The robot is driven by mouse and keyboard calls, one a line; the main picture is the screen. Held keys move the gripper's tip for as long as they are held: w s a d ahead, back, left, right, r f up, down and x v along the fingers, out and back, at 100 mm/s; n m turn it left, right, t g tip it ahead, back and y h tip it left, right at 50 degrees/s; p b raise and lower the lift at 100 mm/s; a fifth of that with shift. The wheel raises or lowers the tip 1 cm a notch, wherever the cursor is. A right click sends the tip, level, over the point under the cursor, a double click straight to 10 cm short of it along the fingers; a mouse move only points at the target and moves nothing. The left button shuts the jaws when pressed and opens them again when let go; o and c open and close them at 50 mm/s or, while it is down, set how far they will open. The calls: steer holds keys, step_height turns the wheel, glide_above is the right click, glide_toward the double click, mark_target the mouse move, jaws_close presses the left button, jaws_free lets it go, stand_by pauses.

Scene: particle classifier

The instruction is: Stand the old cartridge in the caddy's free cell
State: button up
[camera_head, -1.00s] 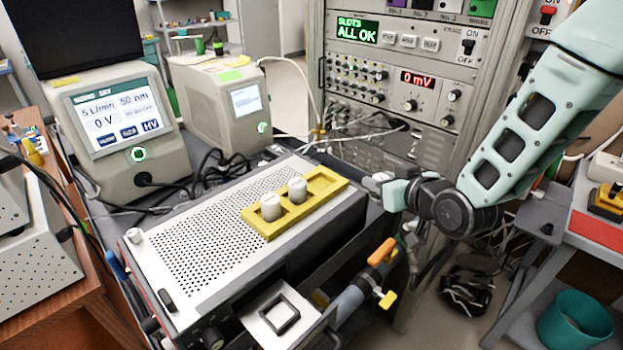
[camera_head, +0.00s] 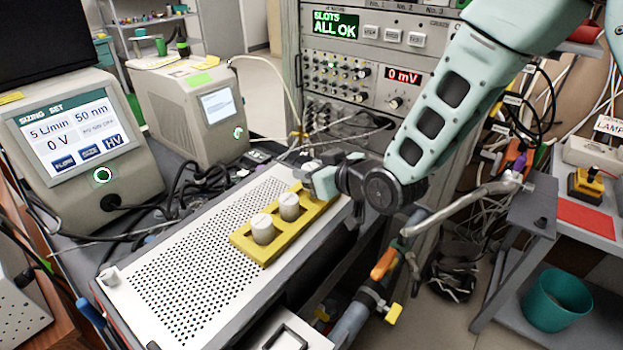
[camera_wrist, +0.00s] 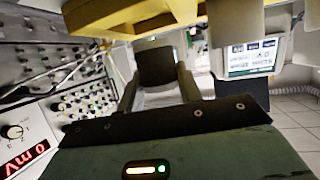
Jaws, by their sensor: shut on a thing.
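The yellow caddy (camera_head: 272,252) lies on the perforated top of a grey instrument box. Two white cartridges (camera_head: 262,229) stand upright in its near and middle cells. My gripper (camera_head: 318,178) is at the caddy's far right end, over or in the third cell. It is shut on the old cartridge (camera_head: 311,167), of which a pale top shows in the head view.
The perforated instrument box (camera_head: 190,262) bears the caddy. Cables and a metal pipe with an orange-handled valve (camera_head: 384,264) run at its right. The instrument rack (camera_head: 350,100) stands behind my arm. Two screened units (camera_head: 85,145) stand at left.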

steer(key=shift+f, duration=1.35)
steer(key=shift+f, duration=0.15)
steer(key=o, duration=1)
